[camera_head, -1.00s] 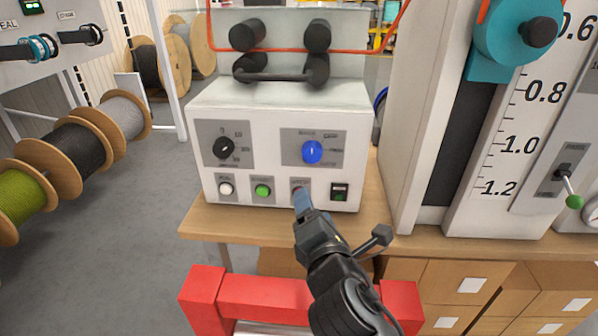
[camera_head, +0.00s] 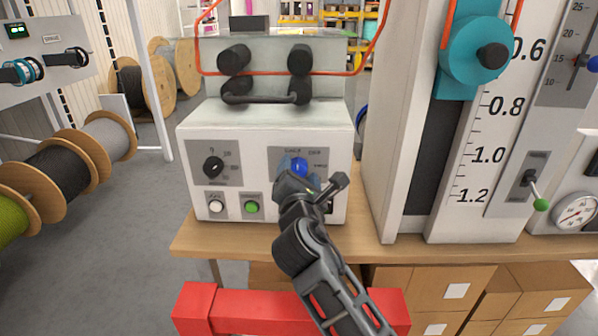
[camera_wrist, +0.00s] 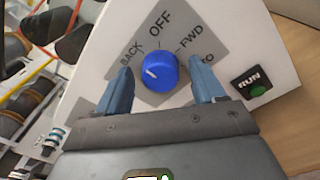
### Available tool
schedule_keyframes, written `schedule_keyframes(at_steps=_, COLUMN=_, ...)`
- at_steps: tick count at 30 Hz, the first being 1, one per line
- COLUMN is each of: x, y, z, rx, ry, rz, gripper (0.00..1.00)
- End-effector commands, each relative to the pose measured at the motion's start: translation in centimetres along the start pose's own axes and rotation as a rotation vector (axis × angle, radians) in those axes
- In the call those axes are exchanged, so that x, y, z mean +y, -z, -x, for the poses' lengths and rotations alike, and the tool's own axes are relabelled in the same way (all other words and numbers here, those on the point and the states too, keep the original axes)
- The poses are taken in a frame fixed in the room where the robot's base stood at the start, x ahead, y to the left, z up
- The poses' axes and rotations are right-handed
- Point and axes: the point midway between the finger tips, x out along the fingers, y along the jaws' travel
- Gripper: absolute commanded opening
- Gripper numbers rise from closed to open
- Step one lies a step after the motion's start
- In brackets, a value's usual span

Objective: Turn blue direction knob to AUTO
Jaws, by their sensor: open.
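The blue direction knob (camera_head: 299,167) is on the front panel of the white machine (camera_head: 190,133); it also shows in the wrist view (camera_wrist: 160,73). BACK, OFF and FWD are legible around it; the last label is partly hidden, ending in O. A white mark sits on the knob's left, on the BACK side. My gripper (camera_wrist: 164,82) is open, with one blue finger on each side of the knob. I cannot tell whether they touch it. In the head view, my gripper (camera_head: 294,180) partly covers the knob's plate.
A black knob (camera_head: 213,167), a white button (camera_head: 216,206) and a green button (camera_head: 251,207) are left of my gripper. In the wrist view, a RUN switch (camera_wrist: 250,85) is to the right. A tall scaled column (camera_head: 392,150) stands right of the machine.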

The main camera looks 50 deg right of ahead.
Motion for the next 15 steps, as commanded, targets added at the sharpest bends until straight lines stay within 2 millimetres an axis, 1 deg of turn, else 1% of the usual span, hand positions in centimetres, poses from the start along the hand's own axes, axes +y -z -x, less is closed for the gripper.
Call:
schedule_keyframes(at_steps=8, x=-0.03, y=0.01, z=-0.25, rx=0.0, ry=0.0, rz=0.0, gripper=0.69)
schedule_keyframes(at_steps=11, x=-0.03, y=0.01, z=-0.24, rx=0.0, ry=0.0, rz=0.0, gripper=0.61)
schedule_keyframes(at_steps=15, x=-0.03, y=0.01, z=-0.23, rx=0.0, ry=0.0, rz=0.0, gripper=0.48)
